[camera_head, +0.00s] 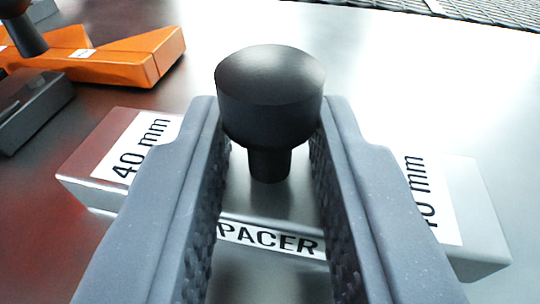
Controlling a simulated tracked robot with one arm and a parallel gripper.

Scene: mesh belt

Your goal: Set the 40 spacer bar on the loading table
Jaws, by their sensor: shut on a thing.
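The 40 spacer bar (475,205) is a silvery metal block lying crosswise below my gripper, with white labels reading "40 mm" at both ends and a partly covered "SPACER" label in the middle. A black round-headed knob (270,85) stands up from its middle. My gripper (268,140) is shut on this knob, one finger on each side. The fingers hide parts of the bar and its labels. The smooth, shiny metal surface (400,75) lies under the bar. I cannot tell whether the bar touches it or hangs just above it.
An orange bar-like piece (125,58) with a small white label lies at the upper left. A dark grey block (35,110) is in front of it, and a black knob (25,35) stands nearby. A mesh belt (480,10) runs along the top right. The surface right of the knob is clear.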

